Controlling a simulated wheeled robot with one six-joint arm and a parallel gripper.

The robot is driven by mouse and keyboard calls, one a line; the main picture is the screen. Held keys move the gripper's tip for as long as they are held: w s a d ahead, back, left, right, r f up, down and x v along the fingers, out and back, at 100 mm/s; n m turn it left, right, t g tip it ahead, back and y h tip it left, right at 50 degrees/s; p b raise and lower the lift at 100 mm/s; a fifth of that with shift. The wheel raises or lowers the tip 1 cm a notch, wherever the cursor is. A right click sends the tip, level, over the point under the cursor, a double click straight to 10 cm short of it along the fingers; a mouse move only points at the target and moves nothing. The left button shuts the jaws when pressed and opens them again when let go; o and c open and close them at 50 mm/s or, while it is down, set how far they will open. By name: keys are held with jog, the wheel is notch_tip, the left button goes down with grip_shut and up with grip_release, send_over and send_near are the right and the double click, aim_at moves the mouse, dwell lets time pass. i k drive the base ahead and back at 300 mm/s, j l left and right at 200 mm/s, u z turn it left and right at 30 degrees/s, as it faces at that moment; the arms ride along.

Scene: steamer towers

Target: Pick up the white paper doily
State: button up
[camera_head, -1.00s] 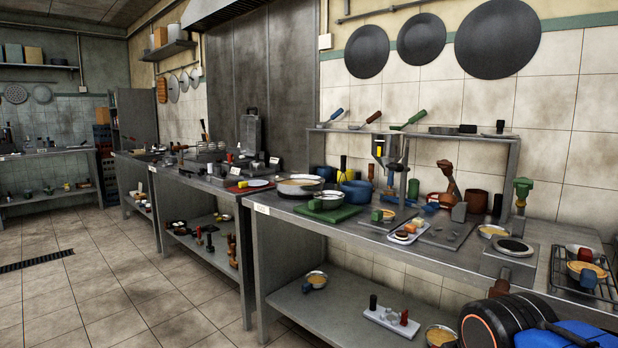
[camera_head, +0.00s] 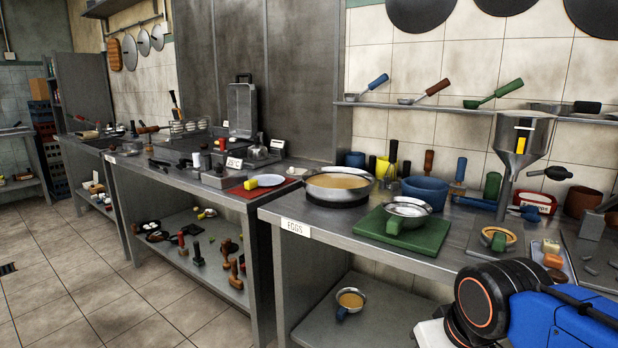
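I cannot make out a white paper doily for certain. A flat white round piece (camera_head: 267,181) lies on a red board (camera_head: 240,190) at the near right end of the farther steel table; it is too small to tell whether it is paper or a plate. My gripper is not in view; only part of my own arm shows at the lower right.
The nearer steel table (camera_head: 318,212), labelled EGGS, holds a wide pan of yellow liquid (camera_head: 338,183), a green board (camera_head: 432,235) with a metal bowl (camera_head: 408,207), a blue pot (camera_head: 425,190) and a funnel (camera_head: 520,140). The tiled floor (camera_head: 100,290) at left is clear.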

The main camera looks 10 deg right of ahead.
aim_at(292, 171)
jog(key=i+j, duration=0.45)
jog(key=j, duration=0.15)
jog(key=i+j+z, duration=0.1)
jog(key=j, duration=0.2)
jog(key=i+j, duration=0.1)
jog(key=j, duration=0.2)
